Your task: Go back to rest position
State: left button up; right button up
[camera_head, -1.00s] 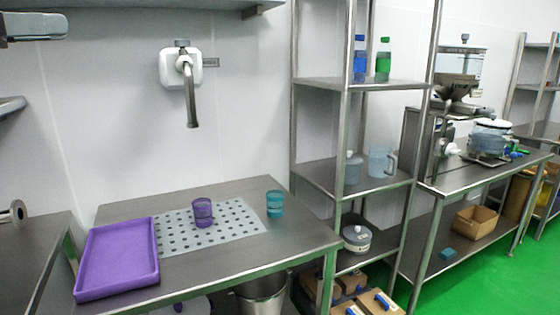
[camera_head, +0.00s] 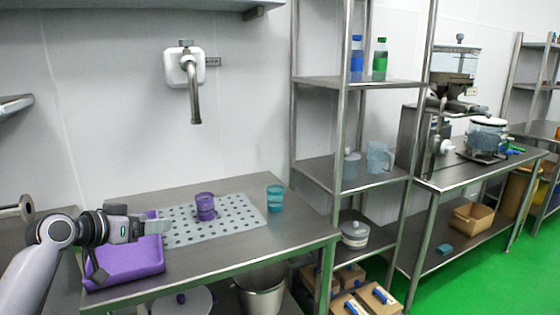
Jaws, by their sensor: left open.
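My left arm comes in from the left, and my left gripper (camera_head: 150,226) is open and empty. It hovers over the far right part of the purple tray (camera_head: 125,268) and hides part of it. The fingers point right, towards the perforated mat (camera_head: 235,221). A purple cup (camera_head: 205,207) stands upright on the mat, to the right of the gripper and apart from it. A teal cup (camera_head: 275,198) stands at the mat's right end. My right gripper is not in view.
A steel table (camera_head: 290,238) carries the tray, mat and cups. A wall tap (camera_head: 186,68) hangs above it. A steel shelf rack (camera_head: 325,172) with bottles and jugs stands to the right. A bucket (camera_head: 262,295) is below the table. Green floor (camera_head: 480,290) is free at the right.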

pick_arm(q)
jog(key=s+d+f+y, duration=0.15)
jog(key=s+f, duration=0.25)
jog(key=f, duration=0.4)
jog(key=s+d+f+n+g, duration=0.1)
jog(key=s+d+f, duration=0.1)
jog(key=s+f, duration=0.4)
jog(key=s+d+f+y, duration=0.1)
jog(key=s+f, duration=0.2)
jog(key=f, duration=0.6)
jog(key=s+d+f+y, duration=0.1)
jog(key=s+f, duration=0.3)
jog(key=s, duration=0.6)
jog(key=s+d+f, duration=0.3)
jog(key=s+f, duration=0.1)
jog(key=s, duration=0.7)
jog(key=shift+s+n+y, duration=0.3)
jog(key=shift+y, duration=0.05)
